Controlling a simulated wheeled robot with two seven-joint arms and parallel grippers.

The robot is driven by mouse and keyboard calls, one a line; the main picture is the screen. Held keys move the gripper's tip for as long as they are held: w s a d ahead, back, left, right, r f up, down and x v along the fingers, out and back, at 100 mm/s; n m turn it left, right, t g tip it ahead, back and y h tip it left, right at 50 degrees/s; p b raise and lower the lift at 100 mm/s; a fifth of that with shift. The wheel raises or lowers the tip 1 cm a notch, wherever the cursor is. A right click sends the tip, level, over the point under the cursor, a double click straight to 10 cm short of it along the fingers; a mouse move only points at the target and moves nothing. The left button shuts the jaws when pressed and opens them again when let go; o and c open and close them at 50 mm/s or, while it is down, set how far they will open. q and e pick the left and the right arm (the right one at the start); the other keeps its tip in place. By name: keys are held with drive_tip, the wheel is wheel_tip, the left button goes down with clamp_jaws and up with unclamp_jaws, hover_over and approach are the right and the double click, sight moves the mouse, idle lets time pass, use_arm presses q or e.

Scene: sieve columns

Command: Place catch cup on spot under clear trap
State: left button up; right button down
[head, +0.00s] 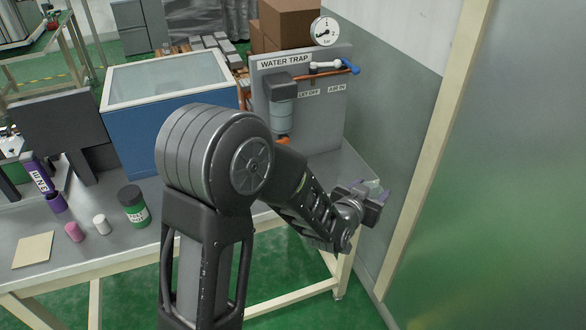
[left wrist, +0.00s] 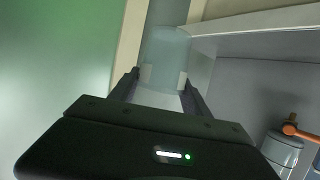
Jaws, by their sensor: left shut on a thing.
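My left gripper (head: 372,194) is at the right end of the bench, shut on a clear catch cup (head: 376,187). In the left wrist view the see-through cup (left wrist: 166,48) sits between the two fingers (left wrist: 160,82). The water trap, with its clear bowl (head: 282,120) and an orange drain handle (head: 283,141), hangs on the grey panel, left of and behind the gripper. The trap's bowl (left wrist: 284,150) also shows at the lower right of the left wrist view. The spot under the trap is hidden behind my left arm. My right gripper is out of view.
The grey panel (head: 335,120) carries a gauge (head: 324,31) and pipes. A blue tank (head: 170,125) stands left of it. A wall and post (head: 437,140) are close right of the gripper.

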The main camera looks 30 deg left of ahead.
use_arm(q)
drive_tip(key=shift+s, duration=0.1)
drive_tip(key=shift+a+n+y, duration=0.4)
drive_tip(key=shift+a+y, duration=0.1)
drive_tip(key=shift+a, duration=0.05)
drive_tip(key=s+a+f+n+g+y+p, duration=0.1)
drive_tip(key=s+a+n+g+y+p, duration=0.2)
drive_tip(key=s+a+n+g+y, duration=0.3)
drive_tip(key=a+n+y, duration=0.4)
drive_tip(key=a, duration=0.3)
drive_tip(key=shift+s+a+p, duration=0.15)
drive_tip(key=shift+a+p, duration=0.15)
drive_tip(key=shift+p, duration=0.1)
drive_tip(key=shift+a, duration=0.1)
drive_tip(key=w+a+p, duration=0.2)
drive_tip(key=w+a, duration=0.8)
drive_tip(key=a, duration=0.3)
drive_tip(key=shift+a, duration=0.4)
